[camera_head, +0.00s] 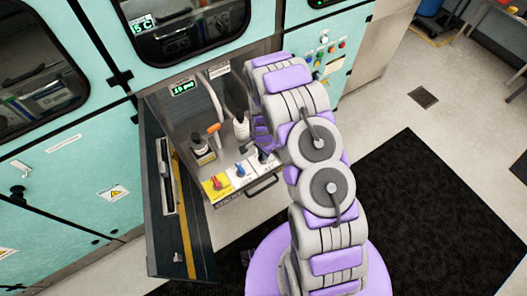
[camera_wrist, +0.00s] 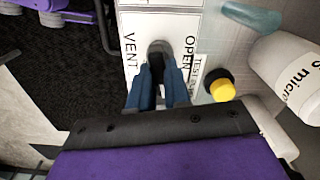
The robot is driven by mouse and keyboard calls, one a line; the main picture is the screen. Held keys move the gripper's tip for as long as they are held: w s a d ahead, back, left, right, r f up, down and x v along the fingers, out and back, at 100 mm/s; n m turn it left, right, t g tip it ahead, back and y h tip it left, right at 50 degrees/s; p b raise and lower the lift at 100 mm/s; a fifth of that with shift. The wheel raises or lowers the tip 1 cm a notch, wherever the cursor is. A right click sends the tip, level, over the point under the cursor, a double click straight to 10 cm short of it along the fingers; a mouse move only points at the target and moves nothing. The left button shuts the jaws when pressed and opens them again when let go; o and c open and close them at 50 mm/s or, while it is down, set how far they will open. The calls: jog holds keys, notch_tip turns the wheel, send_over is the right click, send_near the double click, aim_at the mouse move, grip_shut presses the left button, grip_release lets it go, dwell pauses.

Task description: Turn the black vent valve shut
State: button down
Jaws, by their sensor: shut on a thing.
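In the wrist view, the black vent valve (camera_wrist: 156,62) sits on a white plate between the printed words VENT and OPEN. The blue-tipped fingers of my gripper (camera_wrist: 161,78) are closed around its handle, one on each side. The fingers hide part of the handle, so its exact angle is hard to read. In the head view, the black valve (camera_head: 262,156) is at the right end of a small valve panel, partly covered by my gripper and arm.
A red valve (camera_head: 217,182) and a blue valve (camera_head: 240,170) stand left of the black one. A white bottle (camera_head: 241,127) and a dark-capped bottle (camera_head: 201,147) stand behind. The open cabinet door (camera_head: 188,235) stands at the left. A yellow-and-black cap (camera_wrist: 221,88) is close right of my fingers.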

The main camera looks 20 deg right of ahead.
jog(key=shift+m, duration=1.1)
jog(key=c, duration=1.1)
grip_release()
jog(key=shift+a, duration=0.1)
notch_tip(320, 180, up, 17)
jog(key=shift+r+p, duration=0.1)
jog(key=shift+p, duration=0.85)
jog(key=shift+r, duration=0.1)
